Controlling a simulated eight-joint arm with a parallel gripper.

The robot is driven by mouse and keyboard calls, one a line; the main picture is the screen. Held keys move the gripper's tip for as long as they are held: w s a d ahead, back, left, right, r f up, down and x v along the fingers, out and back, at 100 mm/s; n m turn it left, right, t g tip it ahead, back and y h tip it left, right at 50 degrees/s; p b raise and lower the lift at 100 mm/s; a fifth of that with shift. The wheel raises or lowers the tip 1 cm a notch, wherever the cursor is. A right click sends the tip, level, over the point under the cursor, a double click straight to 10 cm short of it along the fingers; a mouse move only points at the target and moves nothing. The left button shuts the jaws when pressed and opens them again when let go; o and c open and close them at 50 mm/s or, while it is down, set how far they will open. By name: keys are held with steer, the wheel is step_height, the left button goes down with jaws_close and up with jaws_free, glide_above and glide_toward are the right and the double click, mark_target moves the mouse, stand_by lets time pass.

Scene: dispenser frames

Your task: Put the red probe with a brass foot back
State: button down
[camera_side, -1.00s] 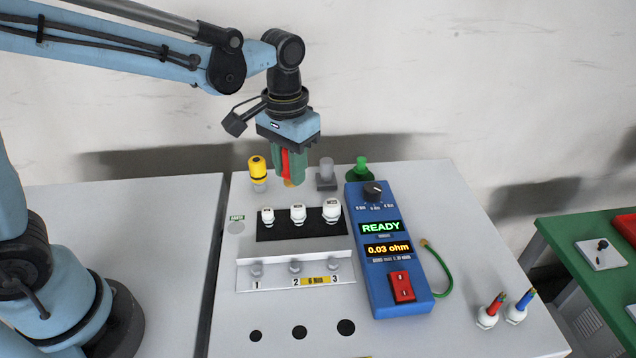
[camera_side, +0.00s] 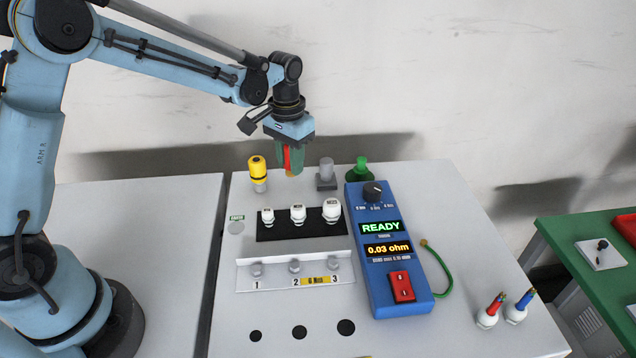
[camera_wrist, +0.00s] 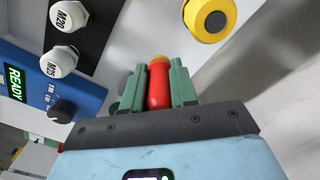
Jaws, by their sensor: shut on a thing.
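My gripper (camera_side: 290,165) is at the back of the grey bench, above its surface, with its fingers pointing down. Its green fingers are shut on the red probe (camera_side: 287,158). In the wrist view, the red probe (camera_wrist: 158,88) sits between the two fingers of my gripper (camera_wrist: 158,90), with its brass foot (camera_wrist: 158,60) at the far end. The foot appears clear of the bench. In the side view the fingers hide much of the probe.
A yellow-topped post (camera_side: 257,170) stands left of my gripper, a grey post on a dark base (camera_side: 326,175) to its right, and a green bottle (camera_side: 361,169) beyond. In front are a black rack (camera_side: 280,229) of white glands and a blue meter (camera_side: 385,275) reading READY, 0.03 ohm.

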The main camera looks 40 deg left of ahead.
steer(key=shift+f, duration=1.75)
steer(key=shift+f, duration=0.15)
steer(key=c, duration=0.9)
jaws_free()
